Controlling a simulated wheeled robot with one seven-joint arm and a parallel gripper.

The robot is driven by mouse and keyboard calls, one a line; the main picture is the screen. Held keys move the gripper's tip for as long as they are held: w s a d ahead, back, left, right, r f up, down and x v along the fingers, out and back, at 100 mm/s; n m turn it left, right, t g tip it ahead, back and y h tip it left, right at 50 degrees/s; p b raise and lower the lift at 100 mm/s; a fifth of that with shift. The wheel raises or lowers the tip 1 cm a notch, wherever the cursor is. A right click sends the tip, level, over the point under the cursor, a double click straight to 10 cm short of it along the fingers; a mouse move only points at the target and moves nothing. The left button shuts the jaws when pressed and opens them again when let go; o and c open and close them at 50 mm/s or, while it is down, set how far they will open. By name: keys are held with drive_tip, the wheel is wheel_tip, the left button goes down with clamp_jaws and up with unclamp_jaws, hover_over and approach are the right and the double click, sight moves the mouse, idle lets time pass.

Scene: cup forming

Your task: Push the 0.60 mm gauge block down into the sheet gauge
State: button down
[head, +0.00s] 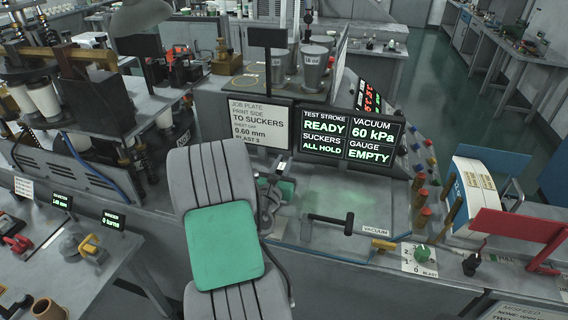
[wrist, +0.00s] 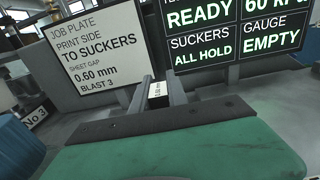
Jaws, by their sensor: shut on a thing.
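My gripper (wrist: 158,84) is shut on a small gauge block (wrist: 157,91) in the wrist view. The block has a white label on its face, with small sideways print that looks like 0.60 mm. It sits between the two grey fingers, in front of the job plate and the display. In the head view my gripper (head: 268,198) is partly hidden behind my grey and green arm, and I cannot make out the block there. I cannot make out the sheet gauge in either view. The display (head: 351,136) reads GAUGE EMPTY, SUCKERS ALL HOLD and TEST STROKE READY.
The job plate (head: 258,124) reads SHEET GAP 0.60 mm and BLAST 3. A black lever (head: 335,219) lies on the bench right of my gripper. A green blast knob (head: 422,252), several coloured posts and a red bracket (head: 520,228) stand farther right.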

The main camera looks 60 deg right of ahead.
drive_tip(key=shift+f+b, duration=1.5)
drive_tip(key=shift+f, duration=0.5)
drive_tip(key=shift+r, duration=0.15)
drive_tip(key=shift+r+p, duration=1.65)
drive_tip(key=shift+p, duration=0.35)
drive_tip(key=shift+p, duration=0.3)
drive_tip(key=shift+f+b, duration=1.25)
drive_tip(key=shift+f, duration=0.55)
drive_tip(key=c, duration=1.2)
unclamp_jaws()
drive_tip(key=shift+a, duration=0.1)
